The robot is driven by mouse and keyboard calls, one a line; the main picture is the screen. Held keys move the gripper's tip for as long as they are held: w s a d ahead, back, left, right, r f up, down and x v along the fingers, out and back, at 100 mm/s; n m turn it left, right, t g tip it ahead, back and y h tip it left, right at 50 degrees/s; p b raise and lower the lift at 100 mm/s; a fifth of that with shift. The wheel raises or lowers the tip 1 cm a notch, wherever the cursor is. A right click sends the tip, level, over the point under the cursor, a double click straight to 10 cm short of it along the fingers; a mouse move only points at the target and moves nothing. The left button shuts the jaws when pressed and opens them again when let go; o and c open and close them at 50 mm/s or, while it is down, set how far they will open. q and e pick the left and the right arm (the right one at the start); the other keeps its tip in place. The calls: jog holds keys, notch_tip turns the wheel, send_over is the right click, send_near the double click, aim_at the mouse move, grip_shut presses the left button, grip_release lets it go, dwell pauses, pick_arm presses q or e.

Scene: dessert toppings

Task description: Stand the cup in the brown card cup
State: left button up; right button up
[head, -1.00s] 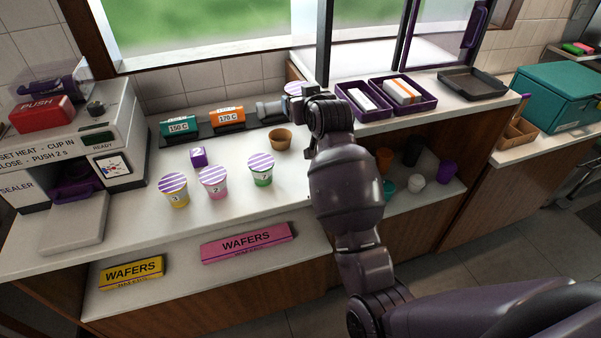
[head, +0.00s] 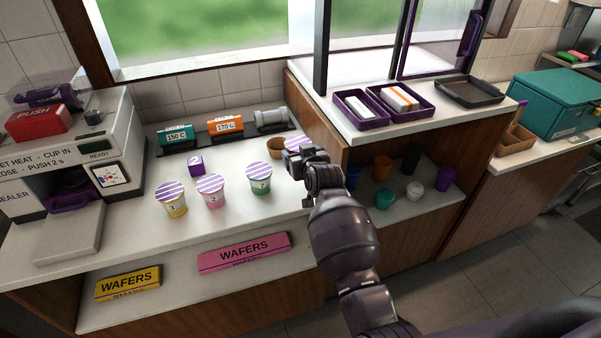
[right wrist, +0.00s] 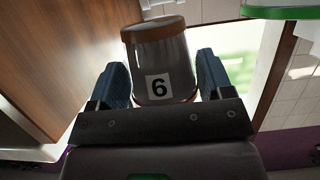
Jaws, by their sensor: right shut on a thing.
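The brown card cup (head: 276,149) stands on the white counter towards the back, beside the low wall of the raised counter. My right gripper (head: 297,157) is shut on a cup with a purple-striped lid (head: 294,142). In the right wrist view, the held cup (right wrist: 169,62) is grey with brown edges and a label reading 6, between the blue fingertips (right wrist: 165,85). In the head view the held cup is just right of the card cup and partly overlaps it. Its lower part is hidden behind my gripper; I cannot tell whether they touch. My left gripper is out of view.
Three lidded cups, yellow (head: 171,201), pink (head: 211,192) and green (head: 259,179), stand left of my gripper. A sealer (head: 70,150) stands far left. The raised counter (head: 352,118) bounds the right.

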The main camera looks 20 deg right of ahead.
jog(key=shift+f, duration=2.95)
jog(key=shift+f, duration=0.25)
jog(key=o, duration=1)
jog(key=shift+b, duration=0.3)
jog(key=v, duration=1.1)
jog(key=s+d+f+g, duration=0.1)
jog(key=s+d+f, duration=0.4)
jog(key=s, duration=0.6)
notch_tip(320, 180, down, 3)
jog(key=shift+s+r+h+p, duration=0.2)
jog(key=shift+h+p, duration=0.15)
jog(key=shift+h, duration=0.05)
jog(key=shift+n+g, duration=0.3)
jog(key=shift+g, duration=0.6)
jog(key=s+f, duration=0.1)
jog(key=s, duration=0.4)
jog(key=s+d+f, duration=0.1)
jog(key=s+f, duration=0.1)
jog(key=s, duration=0.3)
jog(key=s+d+f, duration=0.1)
jog(key=s, duration=0.3)
jog(key=shift+s+d+f, duration=0.15)
jog(key=shift+s+f, duration=0.25)
